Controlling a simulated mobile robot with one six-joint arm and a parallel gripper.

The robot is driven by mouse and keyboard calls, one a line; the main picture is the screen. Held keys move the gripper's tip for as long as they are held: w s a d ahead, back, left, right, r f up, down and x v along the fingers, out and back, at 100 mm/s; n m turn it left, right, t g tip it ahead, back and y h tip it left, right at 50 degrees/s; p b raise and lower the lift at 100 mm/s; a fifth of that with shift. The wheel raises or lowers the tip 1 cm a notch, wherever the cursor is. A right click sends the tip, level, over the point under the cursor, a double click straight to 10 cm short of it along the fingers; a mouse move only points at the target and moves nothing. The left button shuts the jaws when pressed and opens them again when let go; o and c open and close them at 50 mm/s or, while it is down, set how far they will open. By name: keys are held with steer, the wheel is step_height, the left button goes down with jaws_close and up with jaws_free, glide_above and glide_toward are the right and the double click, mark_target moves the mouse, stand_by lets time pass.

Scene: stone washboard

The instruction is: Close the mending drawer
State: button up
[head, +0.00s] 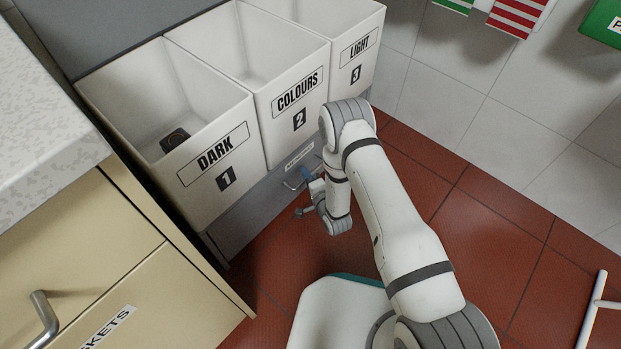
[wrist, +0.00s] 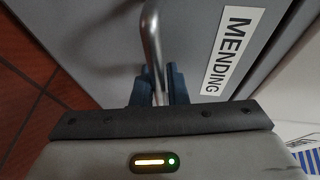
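The mending drawer (head: 262,200) has a grey front under the labelled bins, with a white "MENDING" label and a metal bar handle (head: 291,186). In the wrist view the drawer front (wrist: 95,40) fills most of the picture, with its label (wrist: 233,50) right of the handle (wrist: 152,35). My gripper (wrist: 158,88) has its blue fingers on either side of the handle bar, with little or no gap. In the head view my gripper (head: 306,174) is at the drawer front, partly hidden by my arm. How far the drawer stands out is hard to tell.
Three white bins, DARK (head: 205,190), COLOURS (head: 290,120) and LIGHT (head: 353,60), stand above the drawer. A dark item (head: 174,139) lies in the DARK bin. A cream cabinet (head: 150,290) stands at left.

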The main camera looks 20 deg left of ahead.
steer(key=o, duration=0.4)
steer(key=shift+d, duration=0.1)
steer(key=shift+p+v, duration=1.55)
steer(key=shift+v, duration=2.4)
